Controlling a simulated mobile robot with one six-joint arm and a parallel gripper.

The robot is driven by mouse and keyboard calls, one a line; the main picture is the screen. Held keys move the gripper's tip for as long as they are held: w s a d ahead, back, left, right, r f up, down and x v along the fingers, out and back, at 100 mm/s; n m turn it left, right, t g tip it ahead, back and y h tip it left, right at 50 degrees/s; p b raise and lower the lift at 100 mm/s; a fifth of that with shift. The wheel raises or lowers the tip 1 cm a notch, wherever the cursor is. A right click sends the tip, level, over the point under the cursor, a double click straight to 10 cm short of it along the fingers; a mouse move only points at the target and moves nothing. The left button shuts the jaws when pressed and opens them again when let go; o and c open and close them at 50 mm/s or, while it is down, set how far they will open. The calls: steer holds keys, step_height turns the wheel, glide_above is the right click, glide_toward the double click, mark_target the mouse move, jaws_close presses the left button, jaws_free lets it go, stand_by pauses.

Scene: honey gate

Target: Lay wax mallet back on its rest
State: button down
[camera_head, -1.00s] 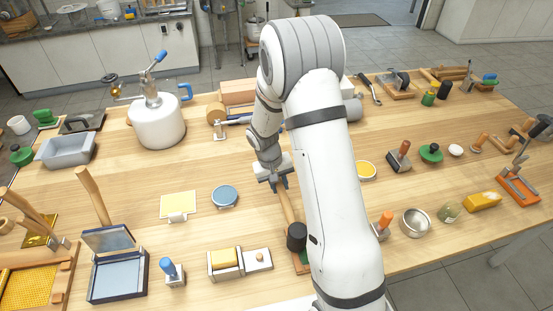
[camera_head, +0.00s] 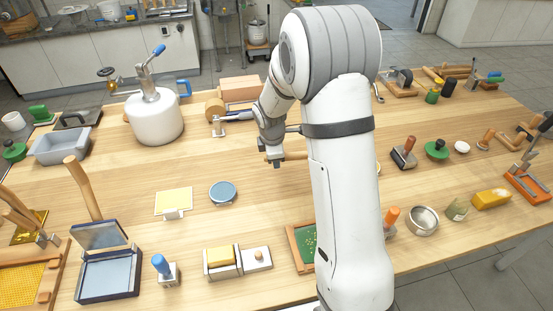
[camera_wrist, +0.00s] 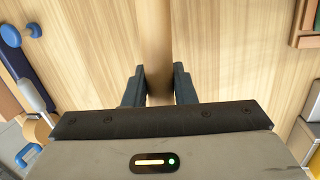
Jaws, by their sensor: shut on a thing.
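The wax mallet's wooden handle (camera_head: 295,156) is in my gripper (camera_head: 273,161), which is shut on it above the table. In the head view the handle points right and passes behind my arm, which hides the mallet's head. In the wrist view the handle (camera_wrist: 159,40) runs up between the two dark fingers of my gripper (camera_wrist: 159,88), and the head is out of frame. I cannot tell which thing is the mallet's rest; my arm covers part of the table.
A wood-framed green tray (camera_head: 292,243) lies at the front, partly behind my arm. Bare tabletop lies below my gripper.

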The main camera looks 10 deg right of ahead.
steer(key=shift+w+r+n, duration=0.2)
steer(key=shift+w+n, duration=0.05)
steer(key=shift+n, duration=0.35)
steer(key=shift+f+b, duration=0.1)
steer(key=shift+b, duration=0.3)
steer(key=shift+a+f+b, duration=0.1)
steer(key=shift+b, duration=0.3)
steer(key=shift+s+a+b+x, duration=0.15)
steer(key=shift+b+x, duration=0.45)
steer(key=shift+x, duration=0.3)
steer(key=shift+s+a+b+x, duration=0.1)
steer(key=shift+s+b+x, duration=0.1)
steer(key=shift+b+x, duration=0.6)
steer(key=shift+s+a+b+x, duration=0.15)
steer(key=shift+b+x, duration=0.3)
steer(key=shift+x, duration=0.6)
steer(key=shift+s+b+x, duration=0.2)
steer(key=shift+b+x, duration=0.45)
steer(key=shift+x, duration=0.4)
steer(key=c, duration=1.1)
jaws_free()
steer(key=shift+s, duration=0.1)
steer(key=shift+p+v, duration=2.85)
steer(key=shift+v, duration=1.15)
steer(key=shift+s+a, duration=0.1)
